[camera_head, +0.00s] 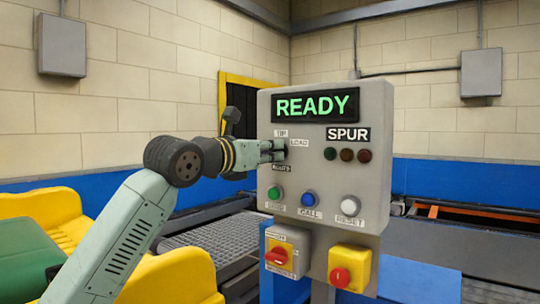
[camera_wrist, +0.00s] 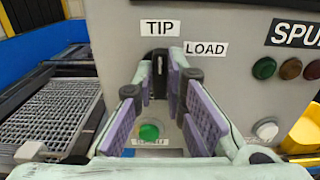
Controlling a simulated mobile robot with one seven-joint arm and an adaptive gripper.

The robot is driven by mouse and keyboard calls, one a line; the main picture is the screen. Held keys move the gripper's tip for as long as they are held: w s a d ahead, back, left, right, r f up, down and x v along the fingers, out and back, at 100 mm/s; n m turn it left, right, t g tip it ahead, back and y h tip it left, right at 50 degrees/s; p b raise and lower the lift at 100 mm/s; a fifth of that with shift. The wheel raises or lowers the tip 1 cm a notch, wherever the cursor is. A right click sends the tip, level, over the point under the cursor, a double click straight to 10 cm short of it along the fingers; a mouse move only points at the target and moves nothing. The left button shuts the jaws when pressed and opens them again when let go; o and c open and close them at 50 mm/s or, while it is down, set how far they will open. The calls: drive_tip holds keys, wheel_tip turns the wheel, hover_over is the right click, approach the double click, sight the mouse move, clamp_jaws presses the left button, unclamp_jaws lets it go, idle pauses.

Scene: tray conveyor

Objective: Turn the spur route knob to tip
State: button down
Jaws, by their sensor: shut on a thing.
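The spur route knob (camera_wrist: 159,72) is black and stands on the grey control panel (camera_head: 375,106). In the wrist view it lies between my fingertips, upright, with a small pale mark, below the TIP label (camera_wrist: 160,28). The LOAD label (camera_wrist: 206,48) is to its upper right. My gripper (camera_wrist: 161,76) is shut on the knob, with a purple-padded finger on each side. In the head view my gripper (camera_head: 279,150) reaches the panel from the left and mostly hides the knob.
The panel display (camera_head: 315,105) reads READY. Below the knob are green (camera_head: 274,192), blue (camera_head: 308,198) and white (camera_head: 350,205) buttons. Three dark lamps (camera_head: 346,155) sit right of the knob. Conveyors lie behind.

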idle(0.4)
drive_tip(key=c, duration=1.6)
unclamp_jaws()
drive_tip(key=shift+c, duration=0.2)
drive_tip(key=v, duration=1.2)
